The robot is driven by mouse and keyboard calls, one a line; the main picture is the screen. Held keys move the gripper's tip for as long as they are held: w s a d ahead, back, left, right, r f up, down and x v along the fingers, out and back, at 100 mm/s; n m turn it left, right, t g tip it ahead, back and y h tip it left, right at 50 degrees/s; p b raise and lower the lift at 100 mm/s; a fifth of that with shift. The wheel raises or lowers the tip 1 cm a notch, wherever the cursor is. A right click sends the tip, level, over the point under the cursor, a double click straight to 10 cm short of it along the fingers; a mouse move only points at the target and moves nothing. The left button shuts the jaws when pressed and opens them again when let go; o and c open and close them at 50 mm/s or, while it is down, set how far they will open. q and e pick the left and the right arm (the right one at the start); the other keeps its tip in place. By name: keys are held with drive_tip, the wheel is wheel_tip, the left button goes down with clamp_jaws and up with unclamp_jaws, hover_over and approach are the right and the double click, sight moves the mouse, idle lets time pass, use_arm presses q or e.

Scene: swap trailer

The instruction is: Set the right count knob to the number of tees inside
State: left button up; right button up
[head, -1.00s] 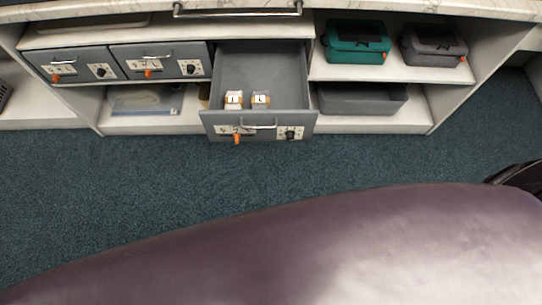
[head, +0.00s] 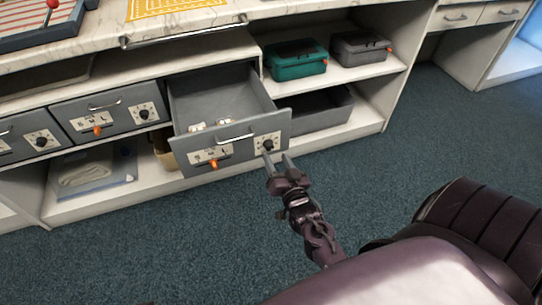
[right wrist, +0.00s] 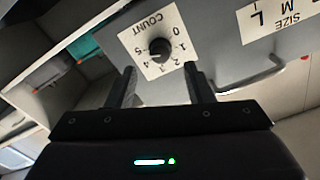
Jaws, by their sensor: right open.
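The pulled-out grey drawer (head: 235,140) has a white count dial plate at the right of its front. The black count knob (head: 268,145) sits on it. In the right wrist view the knob (right wrist: 160,48) is ringed by the numbers 0 to 5; its pointer seems to be toward the 4–5 side, but I cannot read it surely. Two small pale tees (head: 197,127) (head: 225,121) show inside the drawer, partly hidden by its front. My right gripper (head: 278,157) is open, its fingers (right wrist: 162,82) just in front of and below the knob, apparently not touching. My left gripper is out of view.
An orange size slider (head: 213,163) and a bar handle (head: 235,138) are on the same drawer front. Closed drawers (head: 108,108) are to the left. Teal (head: 296,60) and grey (head: 360,48) cases stand on the right shelf. The carpet in front is clear.

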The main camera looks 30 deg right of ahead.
sight(271, 148)
drive_tip(key=x, duration=0.4)
drive_tip(key=shift+w+b, duration=0.1)
drive_tip(key=shift+b, duration=0.2)
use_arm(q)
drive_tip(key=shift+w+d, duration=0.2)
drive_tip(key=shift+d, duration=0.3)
use_arm(e)
drive_tip(key=shift+a, duration=0.1)
drive_tip(key=c, duration=1)
drive_tip(key=shift+o, duration=0.2)
